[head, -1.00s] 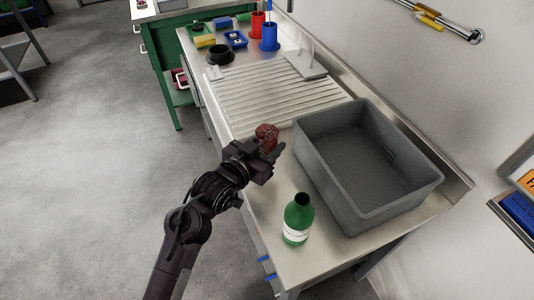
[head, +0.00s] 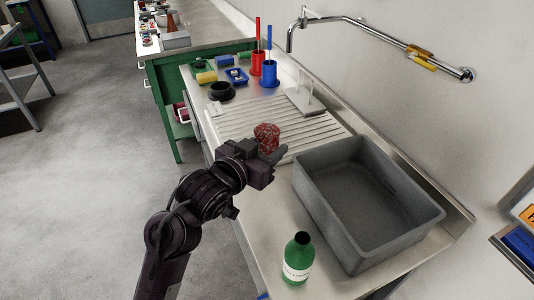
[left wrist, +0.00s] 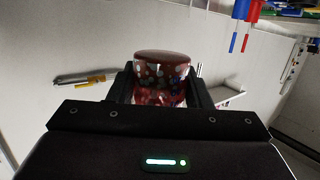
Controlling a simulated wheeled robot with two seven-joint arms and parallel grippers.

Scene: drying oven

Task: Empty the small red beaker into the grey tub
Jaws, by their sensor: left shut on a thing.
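The small red beaker (head: 266,137) is in my left gripper (head: 272,154), above the ribbed draining board. In the left wrist view the beaker (left wrist: 162,78) stands between the two fingers, with speckled, many-coloured contents seen through its wall. My left gripper is shut on it, and the beaker looks about upright. The grey tub (head: 318,205) stands to the right of the gripper on the steel bench; its visible floor looks bare. The beaker is outside the tub, left of its far left corner. My right gripper does not show.
A green bottle (head: 298,259) stands in front of the tub's left side. The ribbed draining board (head: 240,124) lies behind the gripper. Red (head: 256,62) and blue (head: 270,73) holders, a black bowl (head: 221,91) and a white peg stand (head: 305,100) are farther back.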

